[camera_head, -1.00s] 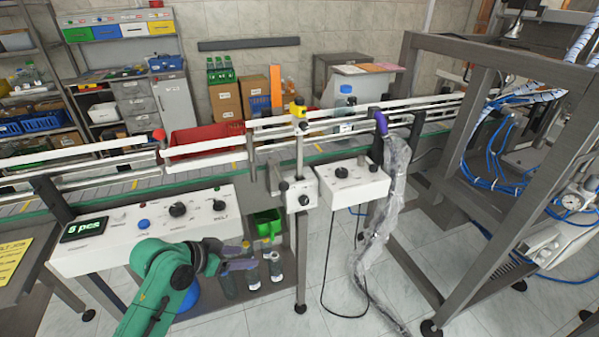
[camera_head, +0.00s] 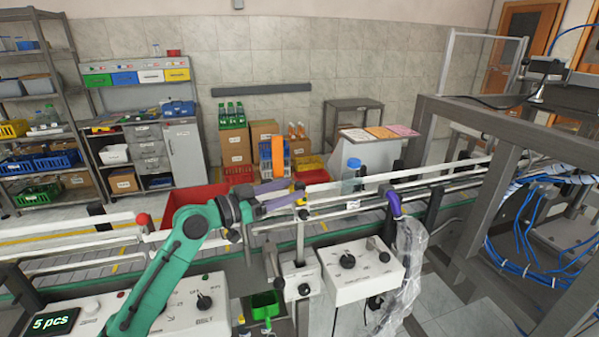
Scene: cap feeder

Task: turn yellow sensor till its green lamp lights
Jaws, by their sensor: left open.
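My left gripper (camera_head: 296,192) is up at the conveyor rail, its two grey-purple fingers pointing right and apart. The fingertips are at the top of the sensor post, above the small white box (camera_head: 300,281). The yellow sensor cannot be made out clearly there; the fingers and the yellow and red crates behind confuse its outline. I cannot tell whether the fingers touch it. A black clamp knob (camera_head: 303,213) shows just below the fingertips. No lit green lamp can be made out. My right gripper is not in view.
The conveyor rail (camera_head: 408,179) runs across the middle, with a blue-capped bottle (camera_head: 352,172) on it. Right of the post are a white control box (camera_head: 358,268) and a purple-ended, plastic-wrapped piece (camera_head: 407,262). A grey frame (camera_head: 468,215) stands at right. A red bin (camera_head: 185,202) lies behind the rail.

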